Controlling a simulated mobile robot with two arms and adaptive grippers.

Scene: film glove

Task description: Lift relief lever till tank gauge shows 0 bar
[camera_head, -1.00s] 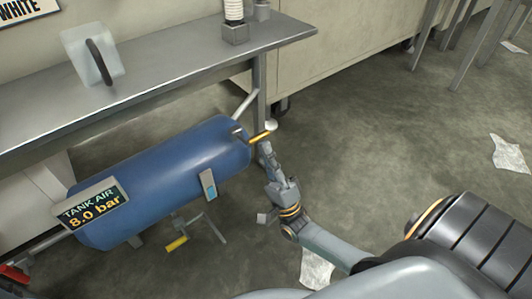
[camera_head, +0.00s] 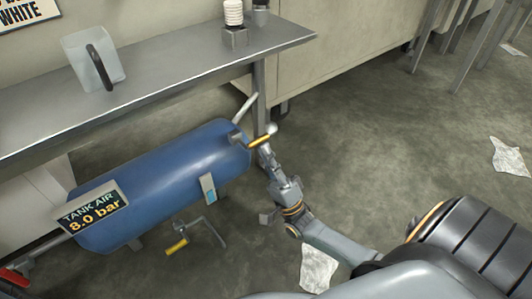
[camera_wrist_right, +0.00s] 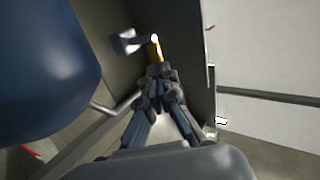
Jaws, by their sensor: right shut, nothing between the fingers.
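The blue air tank (camera_head: 160,175) lies on its side below the bench. Its gauge (camera_head: 93,212) reads "TANK AIR 8.0 bar". The relief lever (camera_head: 258,141), with a yellow-orange handle, sticks out at the tank's right end. My right gripper (camera_head: 264,150) is shut, with its fingertips at or just under the lever handle. In the right wrist view the orange handle (camera_wrist_right: 156,50) shows just beyond the shut fingertips (camera_wrist_right: 157,70). I cannot tell whether they touch it. My left gripper is not in view.
A metal bench (camera_head: 150,80) stands over the tank, with a bench leg (camera_head: 259,95) close behind the lever. A crank with a yellow grip (camera_head: 177,246) sits below the tank. Paper sheets lie on open floor at right.

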